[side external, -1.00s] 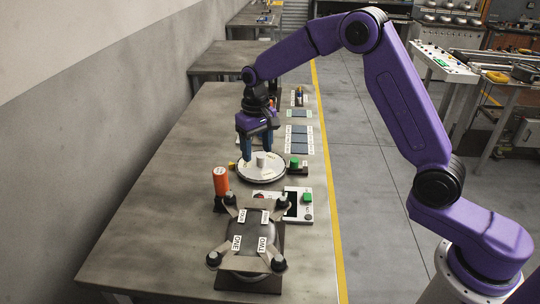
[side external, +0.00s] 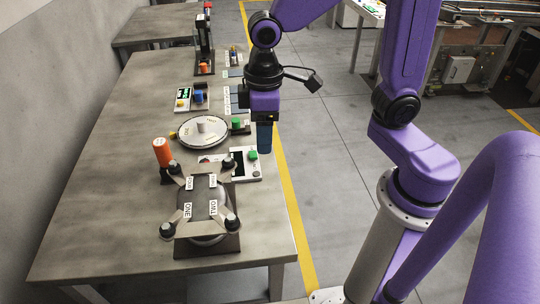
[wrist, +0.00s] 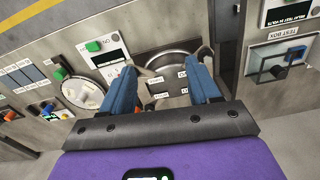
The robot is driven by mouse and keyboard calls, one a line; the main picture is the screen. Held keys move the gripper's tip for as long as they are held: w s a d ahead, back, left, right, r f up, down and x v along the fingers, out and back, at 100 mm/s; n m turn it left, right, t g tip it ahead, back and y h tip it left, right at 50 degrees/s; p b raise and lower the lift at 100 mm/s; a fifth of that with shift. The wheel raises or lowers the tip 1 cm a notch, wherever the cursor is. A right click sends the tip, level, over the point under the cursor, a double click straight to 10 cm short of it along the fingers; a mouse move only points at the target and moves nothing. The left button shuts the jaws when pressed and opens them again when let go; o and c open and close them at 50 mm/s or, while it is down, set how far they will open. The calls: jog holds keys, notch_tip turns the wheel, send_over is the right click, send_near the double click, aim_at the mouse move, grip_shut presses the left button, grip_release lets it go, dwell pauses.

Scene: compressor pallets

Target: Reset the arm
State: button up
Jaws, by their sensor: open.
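My gripper (side external: 264,150) hangs with its blue fingers down by the right edge of the workbench, to the right of the round white dial (side external: 203,131). In the wrist view my gripper (wrist: 164,82) has its two fingers spread, with nothing held between them. The dark round compressor (side external: 204,203), in a bracket with several black knobs and labels such as ONE and TWO, sits at the near end of the bench. It also shows, partly hidden, beyond the fingers in the wrist view (wrist: 172,68).
An orange cylinder (side external: 161,152) stands left of the dial. A box with a green button (side external: 252,155) lies near the fingers. Farther back are a small panel (side external: 184,104), flat blue-grey plates (side external: 236,98) and a dark stand (side external: 204,50). The bench's left side is bare.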

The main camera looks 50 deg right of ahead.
jog(key=s+d+n, duration=0.2)
jog(key=s+d, duration=0.1)
jog(key=s, duration=0.4)
jog(key=s+d+n, duration=0.2)
jog(key=s+d, duration=0.1)
jog(key=s, duration=0.4)
jog(key=shift+s+d+f+n, duration=0.15)
jog(key=shift+d+f+n, duration=0.15)
jog(key=shift+d+f, duration=0.1)
